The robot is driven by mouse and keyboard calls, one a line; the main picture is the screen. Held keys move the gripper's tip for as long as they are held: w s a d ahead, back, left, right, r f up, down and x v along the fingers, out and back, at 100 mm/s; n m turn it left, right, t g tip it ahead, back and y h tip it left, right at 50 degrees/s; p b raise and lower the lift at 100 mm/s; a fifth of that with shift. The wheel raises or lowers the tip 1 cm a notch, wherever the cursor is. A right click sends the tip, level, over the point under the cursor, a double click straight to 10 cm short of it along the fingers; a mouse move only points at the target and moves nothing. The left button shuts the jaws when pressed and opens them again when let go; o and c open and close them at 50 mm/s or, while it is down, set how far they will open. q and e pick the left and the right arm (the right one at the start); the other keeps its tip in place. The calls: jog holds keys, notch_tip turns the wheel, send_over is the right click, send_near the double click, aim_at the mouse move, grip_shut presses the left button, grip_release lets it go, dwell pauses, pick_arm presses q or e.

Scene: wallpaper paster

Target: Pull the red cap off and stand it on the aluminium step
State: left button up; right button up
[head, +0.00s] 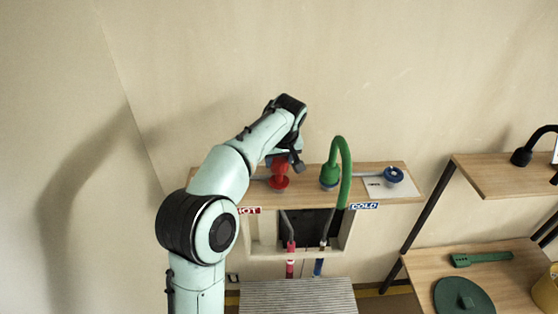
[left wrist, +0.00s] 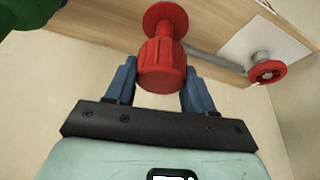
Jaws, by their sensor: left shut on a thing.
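The red cap (head: 279,168) is at the wooden board on the wall, on the HOT side. In the left wrist view the fluted red cap (left wrist: 160,64) sits between the two blue fingers of my left gripper (left wrist: 161,85), which is shut on it. A narrower red neck and a round red flange (left wrist: 165,17) show between the cap and the board, in line with it. In the head view my left gripper (head: 284,158) partly hides the cap. The aluminium step (head: 298,297) is the ribbed grey surface at the bottom centre, with nothing seen on it. My right gripper is out of view.
A green fitting with a curved green hose (head: 345,165) stands right of the cap. A wooden table (head: 410,268) with green items stands at the right.

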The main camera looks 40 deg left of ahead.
pick_arm(q)
jog(key=shift+r, duration=2)
